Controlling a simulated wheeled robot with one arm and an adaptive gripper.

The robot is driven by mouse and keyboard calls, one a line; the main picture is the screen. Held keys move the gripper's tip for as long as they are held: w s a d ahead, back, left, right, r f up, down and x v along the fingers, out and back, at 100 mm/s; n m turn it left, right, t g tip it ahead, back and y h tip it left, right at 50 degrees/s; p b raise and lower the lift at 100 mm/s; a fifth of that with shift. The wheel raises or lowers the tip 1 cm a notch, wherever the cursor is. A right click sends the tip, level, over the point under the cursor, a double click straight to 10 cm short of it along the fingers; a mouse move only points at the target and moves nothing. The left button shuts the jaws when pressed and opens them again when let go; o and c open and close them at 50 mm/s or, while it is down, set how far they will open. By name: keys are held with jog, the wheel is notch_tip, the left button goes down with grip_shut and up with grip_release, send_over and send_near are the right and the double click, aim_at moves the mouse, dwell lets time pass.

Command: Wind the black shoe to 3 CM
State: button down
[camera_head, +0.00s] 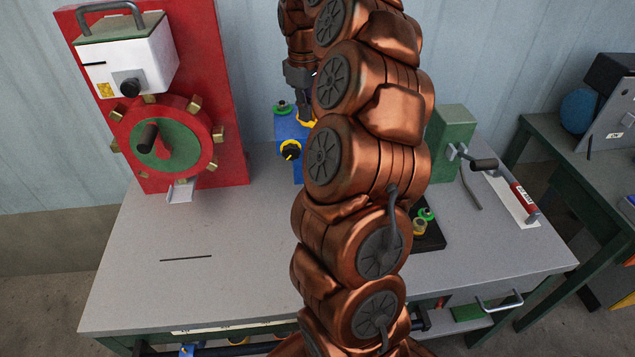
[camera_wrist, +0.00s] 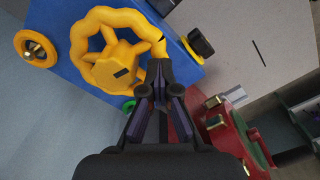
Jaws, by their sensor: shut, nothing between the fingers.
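I cannot pick out the black shoe or a 3 CM mark with certainty. In the wrist view, my gripper (camera_wrist: 159,68) is shut and empty, with its fingertips at the right rim of a yellow handwheel (camera_wrist: 82,48) on a blue box (camera_wrist: 60,25). Whether they touch the rim is unclear. In the head view, the blue box (camera_head: 284,130) stands at the back of the table, and my arm hides much of it. A green block (camera_head: 452,140) with a black-handled crank (camera_head: 484,164) stands at right, beside a white plate (camera_head: 508,200) and a red labelled piece (camera_head: 524,198).
A red panel (camera_head: 215,80) with a white box (camera_head: 150,60) and a red wheel (camera_head: 185,125) stands at the left. Small green and yellow knobs (camera_head: 420,227) sit right of my arm. The table's front left (camera_head: 200,290) is clear apart from a dark slot.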

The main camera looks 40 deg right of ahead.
jog(key=shift+w+f, duration=0.25)
jog(key=shift+w, duration=0.45)
jog(key=shift+d+r+p, duration=0.2)
jog(key=shift+r+p, duration=0.4)
jog(key=shift+r, duration=0.2)
notch_tip(320, 180, up, 7)
jog(key=p, duration=0.3)
jog(key=shift+f, duration=0.15)
jog(key=shift+a, duration=0.1)
